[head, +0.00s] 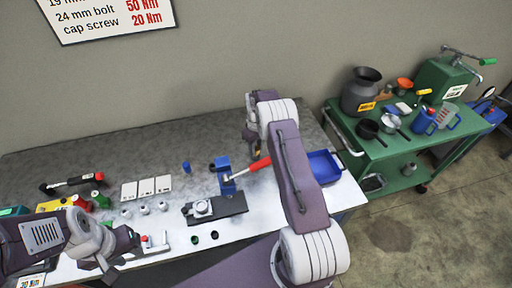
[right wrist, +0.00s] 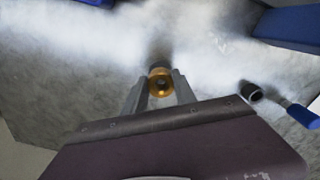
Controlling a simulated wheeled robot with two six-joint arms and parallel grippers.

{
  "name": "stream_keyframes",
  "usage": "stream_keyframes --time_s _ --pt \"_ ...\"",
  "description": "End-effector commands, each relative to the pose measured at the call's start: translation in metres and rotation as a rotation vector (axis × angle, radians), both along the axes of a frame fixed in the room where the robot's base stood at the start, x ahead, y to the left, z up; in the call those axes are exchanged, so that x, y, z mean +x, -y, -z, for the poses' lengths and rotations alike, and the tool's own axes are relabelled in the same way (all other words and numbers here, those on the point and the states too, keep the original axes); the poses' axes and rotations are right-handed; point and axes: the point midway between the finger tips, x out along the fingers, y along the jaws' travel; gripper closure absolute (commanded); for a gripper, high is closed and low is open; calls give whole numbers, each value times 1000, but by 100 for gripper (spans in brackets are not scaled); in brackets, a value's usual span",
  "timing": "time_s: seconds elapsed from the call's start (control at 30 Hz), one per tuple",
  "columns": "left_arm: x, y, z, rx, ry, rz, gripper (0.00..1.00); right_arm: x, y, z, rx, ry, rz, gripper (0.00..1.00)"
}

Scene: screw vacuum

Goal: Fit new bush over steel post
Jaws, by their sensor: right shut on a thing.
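My right gripper (right wrist: 160,92) is shut on a brass-coloured bush (right wrist: 160,84), which has a dark hole in its middle. In the head view the right gripper (head: 252,142) is over the back of the bench, partly hidden by my own arm, and the bush is not clear there. I cannot pick out the steel post with certainty. A light metal part (head: 202,207) stands on a dark plate near the bench's front. My left gripper (head: 128,240) is over the front left of the bench, and its jaws are too unclear to read.
A loaded green cart (head: 400,150) stands at the right.

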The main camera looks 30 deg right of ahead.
Motion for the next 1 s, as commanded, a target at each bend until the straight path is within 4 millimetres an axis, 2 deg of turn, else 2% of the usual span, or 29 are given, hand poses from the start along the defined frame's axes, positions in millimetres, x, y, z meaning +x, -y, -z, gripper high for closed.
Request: stream_keyframes --time_s 0.47,0.5,0.57,0.83,0.97,1.0 --pt "0 0 9 0 0 0 66 0 0 11 0 0 0 100" --pt "0 0 9 0 0 0 66 0 0 12 0 0 0 59" --pt "0 0 9 0 0 0 66 0 0 12 0 0 0 45" --pt "0 0 9 0 0 0 66 0 0 11 0 0 0 45" --pt "0 0 -5 0 0 0 66 0 0 -6 0 1 0 45" --pt "0 0 0 0 1 0 66 1 0 -9 -1 2 0 45"
